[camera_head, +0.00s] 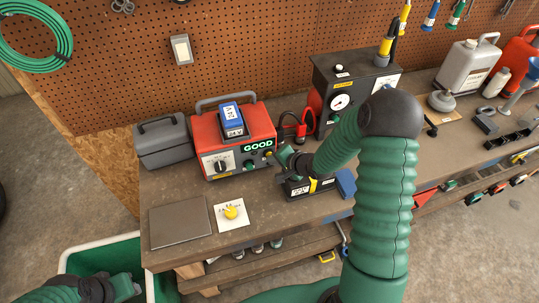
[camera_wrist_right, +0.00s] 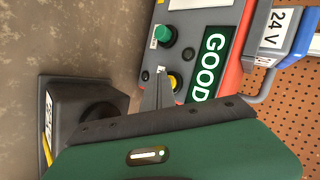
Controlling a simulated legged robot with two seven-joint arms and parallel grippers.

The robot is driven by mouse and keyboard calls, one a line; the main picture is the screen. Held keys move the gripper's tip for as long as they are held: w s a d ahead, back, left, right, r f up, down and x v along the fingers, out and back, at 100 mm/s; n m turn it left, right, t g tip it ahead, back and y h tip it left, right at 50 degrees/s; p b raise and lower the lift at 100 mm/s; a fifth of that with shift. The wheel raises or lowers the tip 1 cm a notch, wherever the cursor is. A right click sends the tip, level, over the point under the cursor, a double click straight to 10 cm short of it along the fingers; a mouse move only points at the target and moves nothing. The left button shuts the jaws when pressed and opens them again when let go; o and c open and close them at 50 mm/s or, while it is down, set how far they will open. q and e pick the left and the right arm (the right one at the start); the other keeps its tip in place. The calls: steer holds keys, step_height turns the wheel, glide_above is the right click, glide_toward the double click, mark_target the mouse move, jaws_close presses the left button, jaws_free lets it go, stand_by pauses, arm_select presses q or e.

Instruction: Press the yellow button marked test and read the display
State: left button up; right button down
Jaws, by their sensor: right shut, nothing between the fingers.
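The red tester (camera_head: 240,147) stands on the bench with a lit green display (camera_head: 258,145) that reads GOOD. In the right wrist view the display (camera_wrist_right: 212,62) also reads GOOD, turned sideways. The yellow button (camera_wrist_right: 175,81) is beside the fingertips of my right gripper (camera_wrist_right: 159,78). The fingers partly cover it; I cannot tell whether they touch it. The button also shows in the head view (camera_head: 268,154), just left of my right gripper (camera_head: 279,151), which is shut and empty. Part of my left gripper (camera_head: 128,286) shows at lower left, fingertips unclear.
A blue 24 V battery (camera_head: 231,120) sits on the tester. A green button (camera_wrist_right: 162,35) is near the yellow one. A black block (camera_head: 312,187) is under my right gripper.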

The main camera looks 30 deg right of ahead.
steer(key=shift+w, duration=0.1)
stand_by(0.3)
steer(key=shift+s+a, duration=0.1)
steer(key=shift+s, duration=0.7)
steer(key=shift+s+p, duration=0.1)
steer(key=shift+p, duration=0.2)
steer(key=shift+s+a+p, duration=0.1)
steer(key=shift+s+a, duration=0.1)
steer(key=shift+s, duration=0.6)
steer(key=shift+s+a+p, duration=0.1)
steer(key=shift+s+a, duration=0.15)
steer(key=shift+s, duration=0.5)
steer(key=shift+s+a+p, duration=0.1)
steer(key=shift+s+a, duration=0.1)
steer(key=shift+s, duration=0.6)
steer(key=s+a+r+n+g, duration=0.3)
steer(key=s+a+n, duration=0.3)
steer(key=n, duration=0.1)
steer(key=s+a+r+n+g+h, duration=0.1)
steer(key=s+a+r+n+g, duration=0.3)
steer(key=s+a+n, duration=0.2)
steer(key=shift+s+r+n+h+b, duration=0.3)
steer(key=shift+s+n+b, duration=0.1)
steer(key=shift+s, duration=0.4)
